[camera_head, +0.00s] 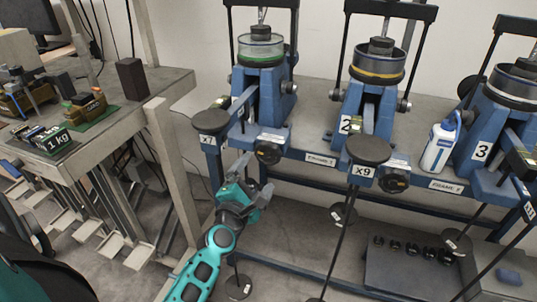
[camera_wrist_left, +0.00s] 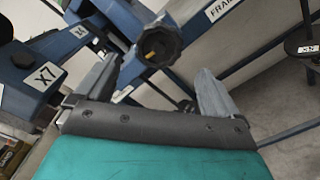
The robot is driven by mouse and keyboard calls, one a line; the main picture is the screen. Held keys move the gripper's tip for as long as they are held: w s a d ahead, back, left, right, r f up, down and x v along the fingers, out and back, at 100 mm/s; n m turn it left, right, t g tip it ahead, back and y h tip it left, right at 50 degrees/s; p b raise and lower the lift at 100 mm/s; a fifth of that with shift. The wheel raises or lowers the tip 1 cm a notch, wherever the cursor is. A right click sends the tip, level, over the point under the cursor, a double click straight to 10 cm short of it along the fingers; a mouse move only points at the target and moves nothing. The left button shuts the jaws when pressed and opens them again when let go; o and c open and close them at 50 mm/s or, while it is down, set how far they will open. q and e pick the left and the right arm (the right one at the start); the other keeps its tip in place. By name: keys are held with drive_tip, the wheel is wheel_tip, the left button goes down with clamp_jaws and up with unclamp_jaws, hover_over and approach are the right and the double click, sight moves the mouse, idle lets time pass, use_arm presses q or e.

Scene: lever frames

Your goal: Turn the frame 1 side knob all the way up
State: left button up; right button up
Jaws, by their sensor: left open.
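The frame 1 side knob (camera_head: 268,153) is a dark, lobed knob on the front of the leftmost blue frame (camera_head: 262,95), left of the "FRAME 1" label (camera_head: 320,160). It shows larger in the left wrist view (camera_wrist_left: 160,44), with a small yellow mark on its face. My left gripper (camera_head: 254,184) is open and empty, just below the knob in the head view. In the left wrist view its two grey fingers (camera_wrist_left: 152,85) stand apart, with the knob beyond the gap between them. I see no contact. My right gripper is not in view.
Frame 2 (camera_head: 376,90) and frame 3 (camera_head: 512,105) stand to the right with similar knobs. A grey bench (camera_head: 160,85) with weights is at left. A white bottle (camera_head: 438,148) stands beside frame 3.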

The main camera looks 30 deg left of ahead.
sight(267, 156)
use_arm(q)
drive_tip(key=b+x, duration=0.1)
drive_tip(key=x, duration=0.8)
drive_tip(key=shift+w, duration=0.25)
drive_tip(key=shift+c, duration=0.4)
drive_tip(key=shift+f, duration=0.15)
drive_tip(key=c, duration=1.2)
drive_tip(key=shift+c, duration=0.2)
